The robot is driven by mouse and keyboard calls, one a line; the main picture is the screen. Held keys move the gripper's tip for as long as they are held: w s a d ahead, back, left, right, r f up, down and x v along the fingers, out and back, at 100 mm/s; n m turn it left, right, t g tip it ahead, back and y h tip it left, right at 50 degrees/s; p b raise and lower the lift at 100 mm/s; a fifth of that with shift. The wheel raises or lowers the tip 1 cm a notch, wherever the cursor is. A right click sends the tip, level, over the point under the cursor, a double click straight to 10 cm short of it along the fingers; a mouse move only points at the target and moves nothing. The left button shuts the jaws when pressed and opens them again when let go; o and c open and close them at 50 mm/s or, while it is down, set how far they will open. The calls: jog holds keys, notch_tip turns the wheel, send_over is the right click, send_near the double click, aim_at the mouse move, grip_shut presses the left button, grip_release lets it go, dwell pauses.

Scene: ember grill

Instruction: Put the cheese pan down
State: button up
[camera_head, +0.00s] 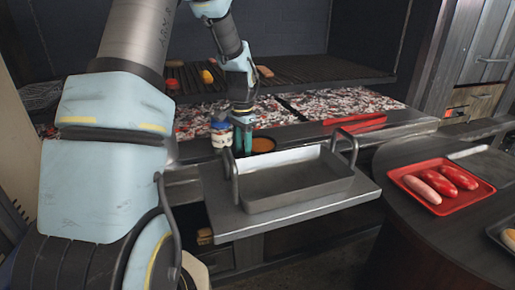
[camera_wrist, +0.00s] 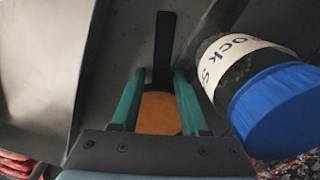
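The cheese pan (camera_head: 263,145) is small and round with orange contents, at the back of the counter behind the grey tray. The wrist view shows the orange contents (camera_wrist: 158,113) between my fingers and a dark handle (camera_wrist: 163,45) running up from the pan. My gripper (camera_head: 243,150) points down just left of the pan in the head view. In the wrist view its green fingers (camera_wrist: 158,80) stand apart on either side of the handle's line, with a gap showing. The pan's rim is mostly hidden; contact with the fingers cannot be made out.
A blue-capped jar (camera_wrist: 275,105) stands close beside my gripper, also in the head view (camera_head: 220,133). A deep grey tray with upright handles (camera_head: 300,200) sits on the front shelf. A red tray of sausages (camera_head: 408,180) is at right. Glowing coals (camera_head: 335,103) lie behind.

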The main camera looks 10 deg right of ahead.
grip_shut()
dwell(1.1)
